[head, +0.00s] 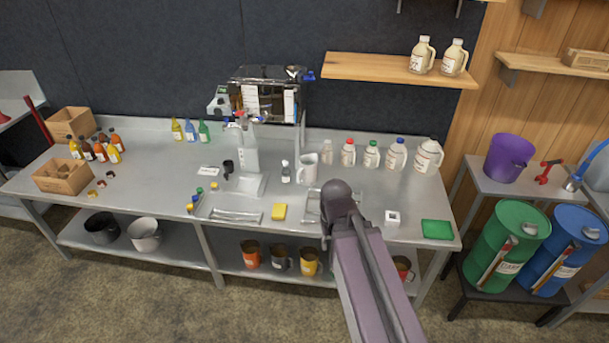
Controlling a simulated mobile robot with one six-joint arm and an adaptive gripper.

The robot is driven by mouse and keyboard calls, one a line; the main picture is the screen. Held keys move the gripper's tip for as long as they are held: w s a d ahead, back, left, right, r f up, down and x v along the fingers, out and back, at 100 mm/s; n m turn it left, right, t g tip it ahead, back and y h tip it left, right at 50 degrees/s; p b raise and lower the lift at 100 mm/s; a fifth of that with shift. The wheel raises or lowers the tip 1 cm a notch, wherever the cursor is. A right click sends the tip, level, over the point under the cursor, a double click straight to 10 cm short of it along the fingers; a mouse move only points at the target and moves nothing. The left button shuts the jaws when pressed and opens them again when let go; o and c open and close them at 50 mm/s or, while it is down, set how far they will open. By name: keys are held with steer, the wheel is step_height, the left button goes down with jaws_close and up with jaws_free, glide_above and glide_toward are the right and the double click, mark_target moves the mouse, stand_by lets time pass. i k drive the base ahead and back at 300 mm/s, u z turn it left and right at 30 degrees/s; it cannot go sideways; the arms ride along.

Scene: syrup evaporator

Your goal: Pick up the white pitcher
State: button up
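A white pitcher (307,173) stands upright on the steel counter, near the middle of the head view and towards the back. It is to the right of a small clear bottle (286,174) and left of the row of jugs with coloured caps. Nothing is holding it. My arm rises from the bottom of the view, and its dark rounded joint covers the counter just in front and to the right of the pitcher. My gripper cannot be seen, so its opening and contents are hidden.
A sink basin (312,204) lies in front of the pitcher, partly behind my arm. Several jugs (396,156) line the back right. A wooden shelf (360,68) hangs above.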

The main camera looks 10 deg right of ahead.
mark_target(307, 170)
steer(key=z, duration=0.05)
steer(key=i, duration=1)
steer(key=u, duration=0.05)
